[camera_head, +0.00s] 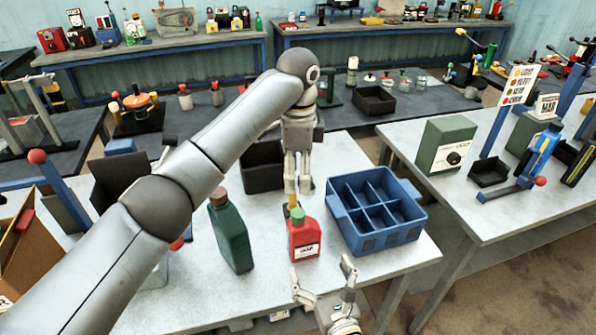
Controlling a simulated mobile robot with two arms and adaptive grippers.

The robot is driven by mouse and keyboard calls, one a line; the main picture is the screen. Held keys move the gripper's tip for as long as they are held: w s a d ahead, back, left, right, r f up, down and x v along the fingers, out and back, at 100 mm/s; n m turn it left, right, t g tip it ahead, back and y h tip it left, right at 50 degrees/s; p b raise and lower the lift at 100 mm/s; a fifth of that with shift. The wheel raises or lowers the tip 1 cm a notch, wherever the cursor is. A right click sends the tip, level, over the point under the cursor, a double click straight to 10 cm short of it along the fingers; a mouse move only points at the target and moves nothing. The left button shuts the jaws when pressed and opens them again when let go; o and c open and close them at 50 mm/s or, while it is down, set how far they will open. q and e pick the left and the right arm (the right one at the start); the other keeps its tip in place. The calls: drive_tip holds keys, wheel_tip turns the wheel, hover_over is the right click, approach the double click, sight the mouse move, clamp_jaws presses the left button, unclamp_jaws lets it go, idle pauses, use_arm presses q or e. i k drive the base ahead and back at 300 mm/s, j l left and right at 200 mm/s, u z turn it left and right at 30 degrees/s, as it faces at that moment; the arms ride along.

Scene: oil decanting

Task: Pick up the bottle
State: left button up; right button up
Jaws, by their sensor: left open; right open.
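A red bottle (304,238) with a green cap and white label stands upright on the grey table. A dark green bottle (232,238) with a brown cap stands to its left. My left gripper (298,188) points down just behind and above the red bottle's cap, its fingers open with a narrow gap; I cannot tell whether it touches anything. A small yellow piece shows between the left gripper and the red bottle. My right gripper (322,268) is open and empty at the table's front edge, in front of the red bottle.
A blue divided crate (352,232) stands right of the red bottle. A black bin (262,179) stands behind, partly hidden by my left arm. A clear container (157,275) is mostly hidden at left. The table's front right corner is bare.

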sight(231, 232)
drive_tip(key=k+l, duration=0.25)
drive_tip(key=k, duration=0.25)
drive_tip(key=k+l, duration=0.2)
drive_tip(key=k, duration=0.25)
